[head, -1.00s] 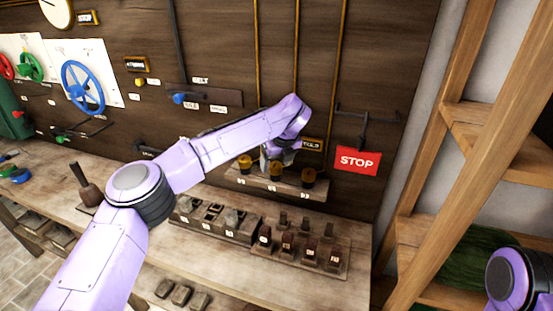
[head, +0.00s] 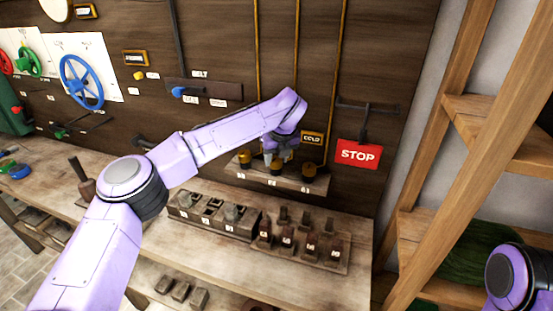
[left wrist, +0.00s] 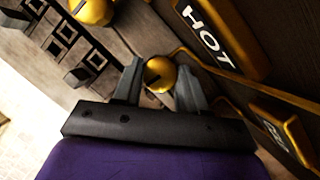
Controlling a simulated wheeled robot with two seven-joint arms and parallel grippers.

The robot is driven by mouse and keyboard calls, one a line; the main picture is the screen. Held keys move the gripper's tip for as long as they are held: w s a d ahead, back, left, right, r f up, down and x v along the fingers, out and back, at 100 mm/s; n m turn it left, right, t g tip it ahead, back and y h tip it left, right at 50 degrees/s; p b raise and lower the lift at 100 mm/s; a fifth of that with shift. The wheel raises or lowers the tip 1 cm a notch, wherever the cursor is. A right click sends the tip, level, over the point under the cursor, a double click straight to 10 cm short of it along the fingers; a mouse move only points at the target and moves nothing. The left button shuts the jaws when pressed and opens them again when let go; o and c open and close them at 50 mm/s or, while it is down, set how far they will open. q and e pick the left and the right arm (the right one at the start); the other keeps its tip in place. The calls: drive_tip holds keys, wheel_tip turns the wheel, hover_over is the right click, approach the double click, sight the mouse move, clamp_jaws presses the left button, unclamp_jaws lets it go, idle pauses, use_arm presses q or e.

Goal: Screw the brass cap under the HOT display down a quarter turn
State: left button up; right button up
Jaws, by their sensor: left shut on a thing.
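The HOT display (left wrist: 222,38) is a brass-framed plate on the wall in the left wrist view. Below it, a round brass cap (left wrist: 159,74) with a dark mark on its top sits between my left gripper's two fingers (left wrist: 160,88). In the head view my left gripper (head: 278,158) points down at the middle cap (head: 277,168) of a row of three on a small shelf, and is shut on it. The HOT display is hidden behind my arm in the head view. My right gripper is out of view.
Brass caps stand on both sides, left (head: 245,158) and right (head: 309,171). The COLD display (head: 312,138) is above the right one. A red STOP sign (head: 358,154) hangs further right. Blocks (head: 287,240) stand on the bench below. Wooden shelving (head: 475,120) is at the right.

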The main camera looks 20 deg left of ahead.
use_arm(q)
drive_tip(key=m+h+b, duration=0.1)
drive_tip(key=m, duration=0.1)
drive_tip(key=shift+a+m+t, duration=0.15)
drive_tip(key=shift+m+t, duration=0.15)
drive_tip(key=shift+m, duration=0.1)
drive_tip(key=shift+m+h, duration=0.3)
drive_tip(key=shift+m, duration=0.6)
drive_tip(key=shift+m+h, duration=0.4)
drive_tip(key=shift+m, duration=0.5)
drive_tip(key=m+h+p, duration=0.1)
drive_tip(key=m, duration=0.2)
drive_tip(key=shift+a+r+p, duration=0.15)
drive_tip(key=shift+p, duration=0.25)
drive_tip(key=shift+m+h+p, duration=0.7)
drive_tip(key=shift+m+p, duration=0.3)
drive_tip(key=shift+m, duration=0.8)
drive_tip(key=o, duration=1)
drive_tip(key=shift+a, duration=0.1)
drive_tip(key=shift+o, duration=0.2)
